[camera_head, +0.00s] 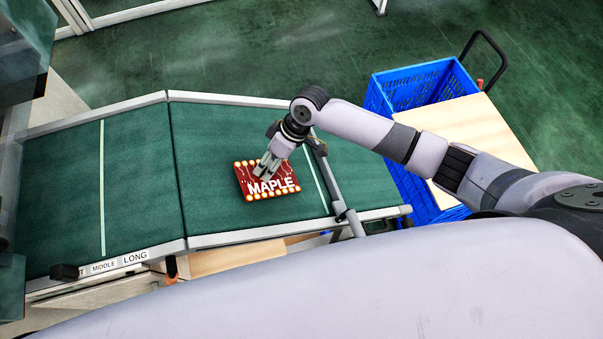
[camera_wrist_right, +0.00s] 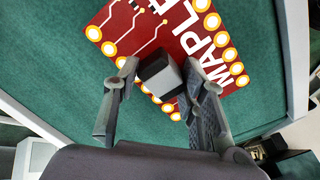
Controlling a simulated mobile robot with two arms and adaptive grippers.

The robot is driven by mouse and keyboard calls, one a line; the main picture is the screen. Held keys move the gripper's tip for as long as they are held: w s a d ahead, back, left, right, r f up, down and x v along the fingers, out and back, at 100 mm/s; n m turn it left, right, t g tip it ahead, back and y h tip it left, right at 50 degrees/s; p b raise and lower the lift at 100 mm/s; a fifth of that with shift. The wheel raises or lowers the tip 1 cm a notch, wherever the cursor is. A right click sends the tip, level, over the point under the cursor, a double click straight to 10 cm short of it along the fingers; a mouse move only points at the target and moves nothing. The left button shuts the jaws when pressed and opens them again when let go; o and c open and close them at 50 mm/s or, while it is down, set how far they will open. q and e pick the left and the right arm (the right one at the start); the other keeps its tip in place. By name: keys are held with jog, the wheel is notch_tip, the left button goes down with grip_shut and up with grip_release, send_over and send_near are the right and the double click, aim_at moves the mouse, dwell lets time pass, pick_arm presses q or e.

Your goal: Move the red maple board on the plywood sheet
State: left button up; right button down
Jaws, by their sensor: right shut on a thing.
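The red maple board (camera_head: 258,188), with white MAPLE lettering and round gold pads along its edges, is over the green conveyor belt at its right section. I cannot tell whether it touches the belt. My right gripper (camera_head: 268,165) comes down on it from above. In the right wrist view, the two fingers of the gripper (camera_wrist_right: 158,95) close on a small grey block (camera_wrist_right: 158,76) that stands up from the board (camera_wrist_right: 175,28). My left gripper is not in view.
The green conveyor (camera_head: 140,180) has pale metal rails and LONG and MIDDLE labels at its front edge. A metal bar (camera_head: 325,175) crosses it right of the board. The blue crate (camera_head: 415,85) stands beyond its right end, with a dark handle (camera_head: 490,45) behind. Green floor is open behind.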

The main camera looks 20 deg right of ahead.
aim_at(269, 164)
jog(key=shift+r+p, duration=2.45)
jog(key=shift+r, duration=0.3)
